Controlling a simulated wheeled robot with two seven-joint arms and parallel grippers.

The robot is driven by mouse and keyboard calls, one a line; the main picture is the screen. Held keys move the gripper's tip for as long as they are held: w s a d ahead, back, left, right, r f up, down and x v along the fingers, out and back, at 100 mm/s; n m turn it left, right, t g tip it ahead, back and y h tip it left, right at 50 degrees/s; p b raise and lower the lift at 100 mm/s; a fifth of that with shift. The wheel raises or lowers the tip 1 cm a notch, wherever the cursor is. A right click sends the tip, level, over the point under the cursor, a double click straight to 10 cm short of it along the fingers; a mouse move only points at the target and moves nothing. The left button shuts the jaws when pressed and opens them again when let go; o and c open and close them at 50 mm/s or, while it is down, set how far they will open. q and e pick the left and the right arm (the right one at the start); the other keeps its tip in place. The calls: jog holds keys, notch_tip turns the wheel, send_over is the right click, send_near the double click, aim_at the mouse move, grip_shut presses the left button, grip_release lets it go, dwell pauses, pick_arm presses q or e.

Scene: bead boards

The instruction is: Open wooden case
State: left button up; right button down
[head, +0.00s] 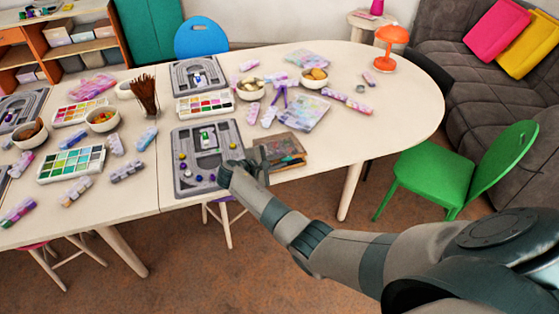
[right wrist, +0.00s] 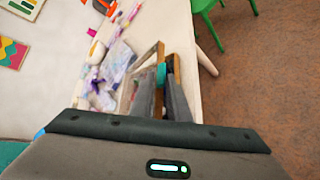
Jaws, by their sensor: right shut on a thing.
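The wooden case (head: 289,148) lies near the table's front edge, right of the bead boards, with a dark, clear-looking top showing mixed colours. My right gripper (head: 259,161) is at its left side, shut on part of the case. In the right wrist view, my right gripper's grey fingers (right wrist: 161,96) are close together, and the case's wooden frame (right wrist: 157,56) shows just beyond them. The fingers hide the gripped part, and I cannot tell whether the lid is raised. My left gripper is not in view.
A grey bead board (head: 180,185) with loose beads lies left of my right gripper. The table (head: 385,122) is clear to the right. A green chair (head: 440,170) stands off its right side.

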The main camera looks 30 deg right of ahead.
dwell(0.4)
jog(key=shift+r, duration=0.2)
jog(key=r+p, duration=0.1)
jog(key=w+r+g+p, duration=0.1)
jog(key=r+n+p, duration=0.1)
jog(key=shift+w+d+r+y, duration=0.15)
jog(key=shift+w+y, duration=0.1)
jog(key=shift+y, duration=0.15)
